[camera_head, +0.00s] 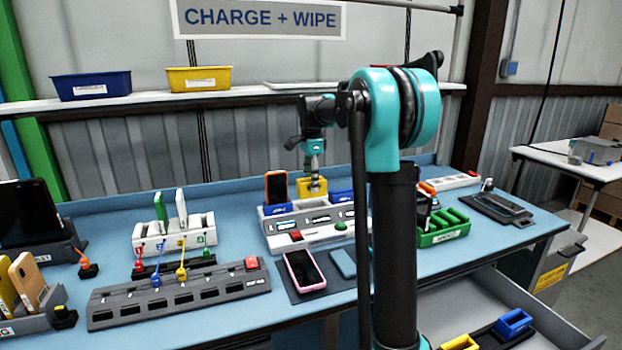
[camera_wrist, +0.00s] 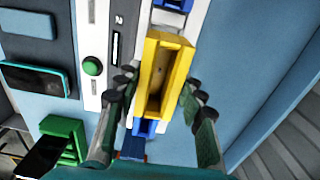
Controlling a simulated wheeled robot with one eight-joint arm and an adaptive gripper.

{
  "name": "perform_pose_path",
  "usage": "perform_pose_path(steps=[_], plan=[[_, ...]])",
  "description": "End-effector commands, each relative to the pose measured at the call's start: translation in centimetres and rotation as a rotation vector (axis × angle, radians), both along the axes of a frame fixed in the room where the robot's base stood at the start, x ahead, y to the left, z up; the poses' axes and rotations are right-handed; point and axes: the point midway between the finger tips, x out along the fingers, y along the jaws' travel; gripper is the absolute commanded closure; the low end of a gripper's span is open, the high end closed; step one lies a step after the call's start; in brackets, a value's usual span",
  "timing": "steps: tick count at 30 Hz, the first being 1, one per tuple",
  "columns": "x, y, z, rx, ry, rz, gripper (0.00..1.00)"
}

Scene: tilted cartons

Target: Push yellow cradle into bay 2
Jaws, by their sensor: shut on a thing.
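The yellow cradle (camera_head: 312,190) sits at the middle of the back row of the white and grey charging dock (camera_head: 282,243). In the wrist view the yellow cradle (camera_wrist: 152,75) is an open, hollow holder, with a label "2" on the dock beside its far end. My gripper (camera_head: 313,165) is over it from above. In the wrist view my gripper (camera_wrist: 160,92) has a finger on each side and is shut on the cradle. Whether the cradle is fully seated in the bay cannot be told.
A blue cradle with an orange phone (camera_head: 277,187) stands left of the yellow one; another blue cradle (camera_head: 341,197) is to its right. A red button (camera_head: 296,236) and green button (camera_head: 341,226) are on the dock's front. A pink phone (camera_head: 305,271) lies in front; a green rack (camera_head: 443,229) stands right.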

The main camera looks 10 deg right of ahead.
Motion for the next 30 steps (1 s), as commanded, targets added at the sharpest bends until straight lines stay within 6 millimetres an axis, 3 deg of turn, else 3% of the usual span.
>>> perform_pose_path(steps=[19,30], plan=[[0.0,0.0,-4.1,0.000,0.000,0.000,0.91],[0.0,0.0,-5.3,0.000,0.000,0.000,0.91]])
